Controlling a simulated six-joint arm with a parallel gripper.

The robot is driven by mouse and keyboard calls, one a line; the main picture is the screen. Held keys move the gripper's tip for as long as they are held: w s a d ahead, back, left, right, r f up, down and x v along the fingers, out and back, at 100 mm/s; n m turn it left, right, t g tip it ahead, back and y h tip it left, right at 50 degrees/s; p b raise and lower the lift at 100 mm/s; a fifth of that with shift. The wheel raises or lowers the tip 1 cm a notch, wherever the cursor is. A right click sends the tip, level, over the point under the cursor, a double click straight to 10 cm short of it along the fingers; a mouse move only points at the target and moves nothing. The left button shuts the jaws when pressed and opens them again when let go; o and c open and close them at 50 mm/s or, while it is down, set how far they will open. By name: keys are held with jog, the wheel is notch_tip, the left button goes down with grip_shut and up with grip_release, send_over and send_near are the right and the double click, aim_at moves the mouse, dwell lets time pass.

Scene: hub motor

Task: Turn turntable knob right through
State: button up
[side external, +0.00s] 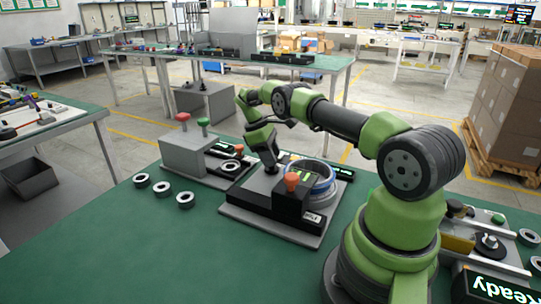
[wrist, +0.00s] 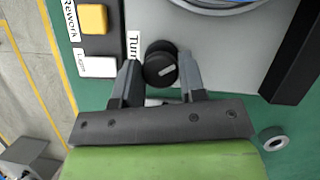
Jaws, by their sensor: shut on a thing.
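The turntable knob (wrist: 161,70) is a round black knob with a white pointer line, on a light grey panel beside a label starting "Turn". In the side view my gripper (side external: 271,166) reaches down to the station and hides the knob. The turntable (side external: 322,188) is the blue-rimmed round part beside it; its edge also shows at the top of the wrist view (wrist: 222,8).
An orange-red button (side external: 292,181) stands on the black front housing. A yellow Rework button (wrist: 93,18) and a white Light button (wrist: 98,66) sit left of the knob. A grey box with red and green buttons (side external: 190,152) stands left. Several rings (side external: 162,188) lie on the green table.

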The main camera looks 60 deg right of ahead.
dwell(0.3)
jog(key=o, duration=0.9)
jog(key=shift+r, duration=0.1)
notch_tip(320, 180, up, 10)
